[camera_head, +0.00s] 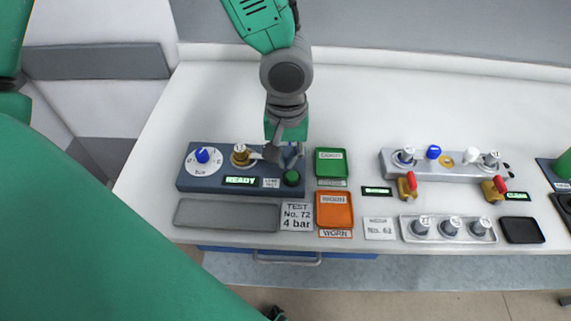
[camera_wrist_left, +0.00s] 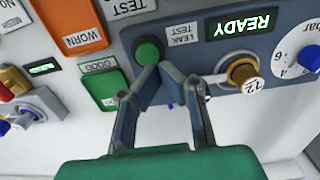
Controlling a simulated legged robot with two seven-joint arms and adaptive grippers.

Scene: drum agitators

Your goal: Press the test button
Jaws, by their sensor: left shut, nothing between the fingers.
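The green round button (camera_head: 291,177) sits at the right end of the blue-grey test panel (camera_head: 215,183), beside a LEAK TEST label. In the left wrist view the button (camera_wrist_left: 148,51) stands just beyond my fingertips. My left gripper (camera_head: 292,155) comes down over the panel's right end. Its fingers (camera_wrist_left: 156,76) are shut with nothing between them, and the tips point at the button. Whether they touch it I cannot tell. The panel display (camera_head: 241,180) reads READY. My right gripper is not in view.
A brass fitting (camera_head: 241,156) and blue-knobbed dial (camera_head: 202,155) are on the panel's left. Green (camera_head: 331,163) and orange (camera_head: 335,209) trays lie to its right. An empty grey tray (camera_head: 227,215) lies in front. Another fixture (camera_head: 450,169) stands farther right.

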